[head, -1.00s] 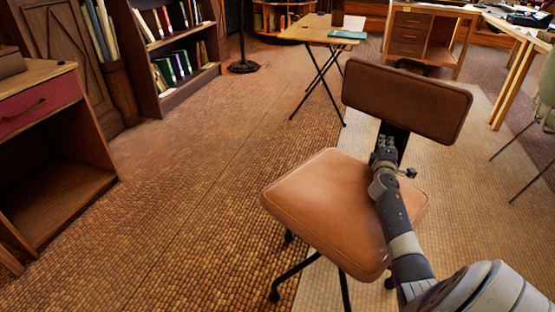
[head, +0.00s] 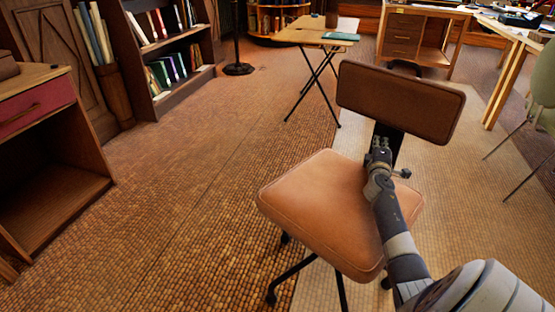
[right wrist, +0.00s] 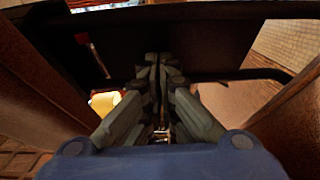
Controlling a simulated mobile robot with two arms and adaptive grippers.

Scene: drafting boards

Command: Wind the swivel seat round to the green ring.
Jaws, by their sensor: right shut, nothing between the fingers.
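The swivel seat (head: 315,205) is a tan leather-look cushion with a separate brown backrest (head: 400,102) on a dark upright post (head: 386,133). It stands on dark splayed legs, with the backrest at the far side. My right gripper (head: 378,150) is at the lower part of the post, above the rear of the cushion, and my forearm crosses over the seat. In the right wrist view its fingers (right wrist: 160,85) are shut together and empty, facing dark frame parts. I cannot tell whether they touch the post. No green ring shows. My left gripper is out of view.
A folding table (head: 310,34) stands behind the chair, with a wooden desk (head: 425,38) further back. A cabinet (head: 45,150) and a bookshelf (head: 130,65) line the left. A green chair (head: 540,80) is at right. Open floor (head: 200,190) lies left of the seat.

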